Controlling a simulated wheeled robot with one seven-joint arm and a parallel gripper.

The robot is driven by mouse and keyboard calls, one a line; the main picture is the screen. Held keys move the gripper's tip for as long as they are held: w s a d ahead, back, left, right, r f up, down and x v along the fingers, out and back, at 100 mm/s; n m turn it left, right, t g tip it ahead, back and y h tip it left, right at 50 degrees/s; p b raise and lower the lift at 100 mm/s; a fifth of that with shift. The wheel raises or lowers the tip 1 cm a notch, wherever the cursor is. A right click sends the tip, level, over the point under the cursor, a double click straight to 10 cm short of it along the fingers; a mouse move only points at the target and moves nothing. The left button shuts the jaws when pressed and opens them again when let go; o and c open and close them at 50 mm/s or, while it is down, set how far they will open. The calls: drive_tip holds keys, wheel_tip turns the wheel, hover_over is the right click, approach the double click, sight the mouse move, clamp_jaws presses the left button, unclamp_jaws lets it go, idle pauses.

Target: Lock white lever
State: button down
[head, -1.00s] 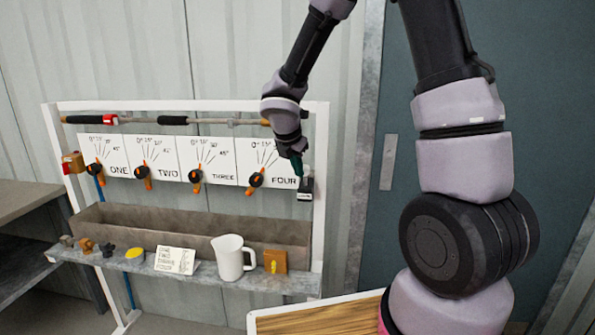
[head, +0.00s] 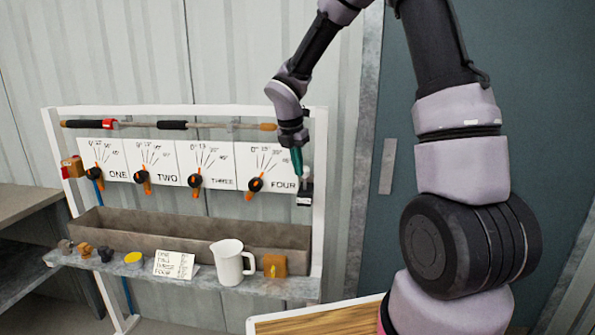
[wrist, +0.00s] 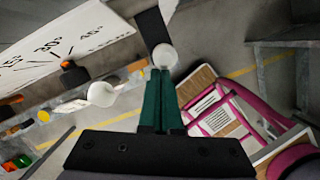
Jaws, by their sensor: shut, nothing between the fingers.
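The white lever shows in the wrist view as a round white knob (wrist: 165,56) beside a dark bar (wrist: 150,28). In the head view, a small black fitting with a white patch (head: 304,198) sits low on the right white post, and I take this for the lever's mount. My gripper, with green fingers (head: 297,162), points down just above and left of that fitting. In the wrist view my gripper (wrist: 160,72) is shut and empty, with its tips right by the knob. I cannot tell whether they touch it.
A panel (head: 213,152) with several orange-handled valves is left of my gripper. Below it are a trough (head: 190,235) and a shelf holding a white jug (head: 232,262), a brown box (head: 275,265) and a card (head: 176,264). A wooden-topped table (head: 320,322) stands in front.

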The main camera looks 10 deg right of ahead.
drive_tip(key=w+g, duration=0.2)
drive_tip(key=w+d+g+y, duration=0.1)
drive_tip(key=shift+r, duration=0.25)
drive_tip(key=shift+w+d+g, duration=0.25)
drive_tip(key=shift+w+g, duration=0.05)
drive_tip(key=shift+w, duration=0.25)
drive_tip(key=a+r, duration=0.3)
drive_tip(key=r, duration=0.8)
drive_tip(key=shift+s+a+r, duration=0.15)
drive_tip(key=shift+s, duration=0.05)
